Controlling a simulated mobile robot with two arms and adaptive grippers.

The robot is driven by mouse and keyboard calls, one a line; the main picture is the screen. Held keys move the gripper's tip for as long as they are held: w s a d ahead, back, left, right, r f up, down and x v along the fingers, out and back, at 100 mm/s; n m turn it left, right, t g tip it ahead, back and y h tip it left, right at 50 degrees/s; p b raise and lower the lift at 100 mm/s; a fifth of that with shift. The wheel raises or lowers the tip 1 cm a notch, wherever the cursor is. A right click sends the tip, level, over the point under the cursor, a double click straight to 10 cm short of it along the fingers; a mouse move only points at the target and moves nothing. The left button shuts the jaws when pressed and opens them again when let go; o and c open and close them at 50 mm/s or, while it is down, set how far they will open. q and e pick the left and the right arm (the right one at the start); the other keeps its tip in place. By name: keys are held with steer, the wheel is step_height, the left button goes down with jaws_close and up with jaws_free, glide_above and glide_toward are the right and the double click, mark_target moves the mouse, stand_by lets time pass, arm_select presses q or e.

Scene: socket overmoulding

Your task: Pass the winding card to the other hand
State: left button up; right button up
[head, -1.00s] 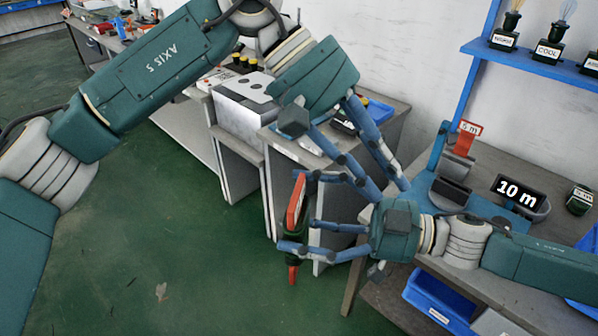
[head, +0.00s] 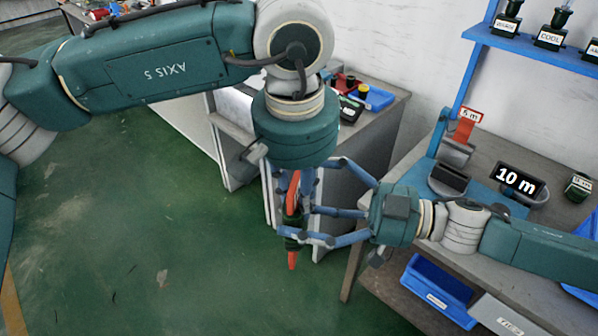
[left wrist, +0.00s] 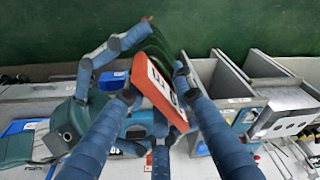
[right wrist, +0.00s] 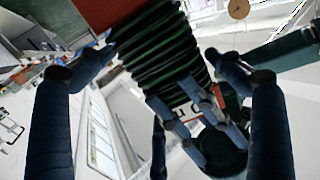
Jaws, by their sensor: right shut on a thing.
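The winding card (head: 292,222), red-orange with dark green wire wound round its middle, hangs upright above the floor. My right gripper (head: 305,225) is shut on its wound middle; in the right wrist view the green windings (right wrist: 165,60) lie between the fingers. My left gripper (head: 298,185) points down at the card's upper end. In the left wrist view the card's red end (left wrist: 150,82), with a white label, lies between the left fingers, which look spread and not clamped on it. The left wrist partly hides the contact in the head view.
A workbench on the right carries a blue fixture with a "10 m" display (head: 519,182) and a red "5 m" sign (head: 468,120). A blue bin (head: 440,290) sits below. Grey cabinets stand behind the grippers. Green floor is free at left.

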arm_select(q)
steer(key=shift+w+d+f, duration=0.1)
steer(key=shift+w+f, duration=0.05)
steer(key=shift+f, duration=0.75)
steer(key=shift+w+f, duration=0.1)
steer(key=shift+f, duration=0.8)
jaws_close()
arm_select(e)
steer(key=o, duration=1.2)
steer(key=shift+d, duration=0.1)
